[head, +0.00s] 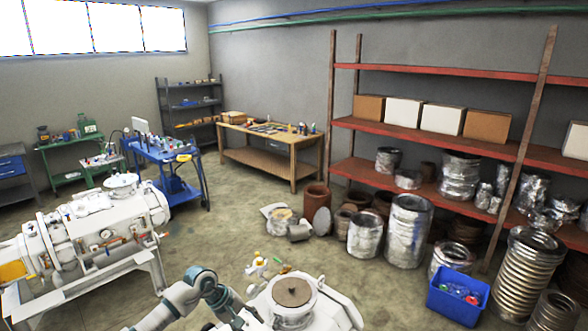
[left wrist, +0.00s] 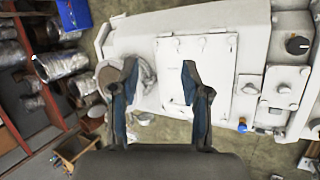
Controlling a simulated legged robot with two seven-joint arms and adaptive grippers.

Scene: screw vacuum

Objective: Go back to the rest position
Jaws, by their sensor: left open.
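My left gripper (left wrist: 159,78) is open and empty in the left wrist view. Its two dark fingers stand apart in front of a white machine (left wrist: 262,32) with a bolted cover plate, and I cannot tell the gap between them. In the head view a white and teal arm, mine, bends at the bottom centre; its gripper cannot be made out there. Beside this arm is a white machine part (head: 335,312) with a round flange topped by a brown disc (head: 292,291). My right gripper shows in neither view.
A large white vacuum machine (head: 92,243) stands on a frame at the left. A blue cart (head: 180,187) and a wooden workbench (head: 275,145) are behind. Red shelves (head: 430,135), metal drums (head: 408,230) and a blue bin (head: 450,299) line the right. The middle floor is partly clear.

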